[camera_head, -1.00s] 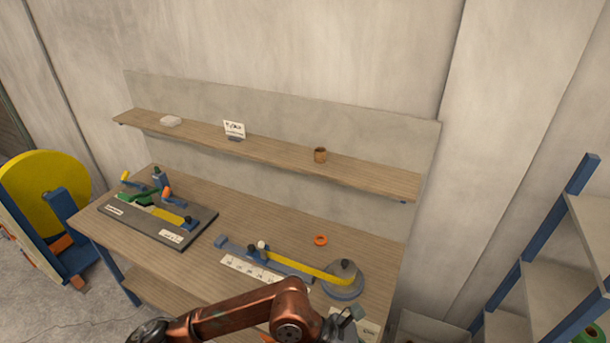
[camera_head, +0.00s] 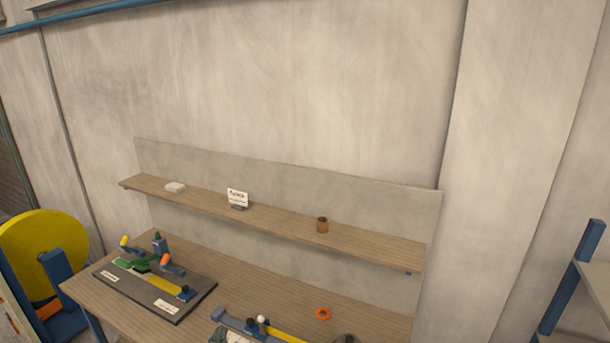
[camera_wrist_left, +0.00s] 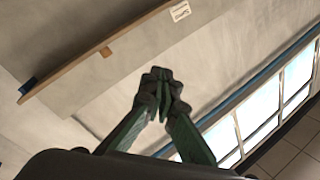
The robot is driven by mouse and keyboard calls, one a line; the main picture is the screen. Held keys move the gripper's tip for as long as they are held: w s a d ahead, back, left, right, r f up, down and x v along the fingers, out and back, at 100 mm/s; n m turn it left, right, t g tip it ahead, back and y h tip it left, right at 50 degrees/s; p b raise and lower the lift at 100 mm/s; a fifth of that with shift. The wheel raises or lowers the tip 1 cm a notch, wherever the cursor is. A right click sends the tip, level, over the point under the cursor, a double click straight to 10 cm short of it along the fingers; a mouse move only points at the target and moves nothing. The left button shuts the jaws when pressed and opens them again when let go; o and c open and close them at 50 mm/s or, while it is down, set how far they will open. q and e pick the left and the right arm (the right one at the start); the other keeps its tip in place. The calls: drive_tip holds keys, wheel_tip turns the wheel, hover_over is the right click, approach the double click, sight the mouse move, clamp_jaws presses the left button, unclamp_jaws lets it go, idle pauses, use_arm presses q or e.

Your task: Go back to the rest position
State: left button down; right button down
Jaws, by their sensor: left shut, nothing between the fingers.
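My left gripper (camera_wrist_left: 162,80) shows in the left wrist view, with its dark fingertips together and nothing between them. Its green finger links spread down from the tips. It is clear of the table and shelf, with bare wall behind it. In the head view I cannot clearly make out the left gripper at the bottom edge. My right gripper is in neither view.
The wooden table (camera_head: 255,287) carries a dark board (camera_head: 190,304) with coloured fittings, an orange ring (camera_head: 323,313) and a yellow strip (camera_head: 288,337). A yellow disc (camera_head: 45,250) stands left.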

use_arm(q)
drive_tip(key=s+a+f+n+g+y, duration=0.2)
drive_tip(key=s+a+f+n+g, duration=0.25)
drive_tip(key=f, duration=0.55)
drive_tip(key=s+a+f+n+g+y, duration=0.1)
drive_tip(key=s+a+f+g, duration=0.2)
drive_tip(key=s+a+f, duration=0.55)
drive_tip(key=s+a+f+n+g, duration=0.1)
drive_tip(key=s+f+n+g, duration=0.2)
drive_tip(key=s+f+g, duration=0.9)
drive_tip(key=s+d+f+t+h+b, duration=0.1)
drive_tip(key=s+f+b, duration=0.15)
drive_tip(key=f, duration=1.55)
drive_tip(key=s+f+t+b, duration=0.15)
drive_tip(key=s+f, duration=0.25)
drive_tip(key=f, duration=1.5)
drive_tip(key=s+f+g+b, duration=0.1)
drive_tip(key=s+f+b, duration=0.1)
drive_tip(key=s+f, duration=1.7)
wheel_tip(320, 180, down, 2)
drive_tip(key=shift+s+f+m, duration=0.1)
drive_tip(key=shift+s+m, duration=0.2)
drive_tip(key=shift+m, duration=0.15)
drive_tip(key=shift+d, duration=0.1)
